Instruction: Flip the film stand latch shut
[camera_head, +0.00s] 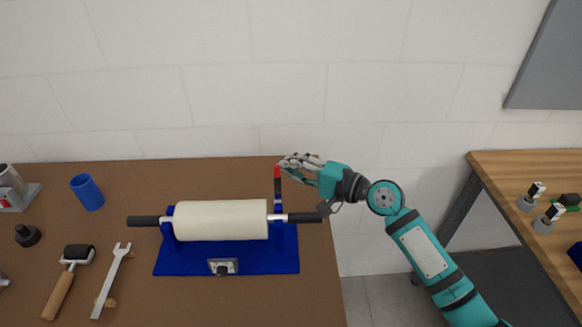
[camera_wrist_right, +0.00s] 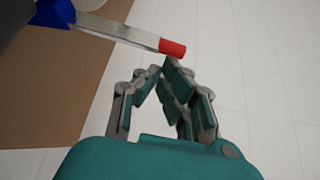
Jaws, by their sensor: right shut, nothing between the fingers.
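The film stand (camera_head: 230,262) is a blue base with two uprights on the brown table, and it carries a cream roll (camera_head: 221,220) on a bar with dark handles. The latch (camera_head: 277,185) stands upright at the stand's right end, with a red tip. In the right wrist view the latch (camera_wrist_right: 120,32) is a grey bar with a red tip (camera_wrist_right: 172,48), close beyond the fingertips. My right gripper (camera_head: 291,162) is shut and empty at the top of the latch; I cannot tell whether it touches. My left gripper is not in view.
A white wall stands behind. A wooden table (camera_head: 530,170) with small parts is at the right, across a gap.

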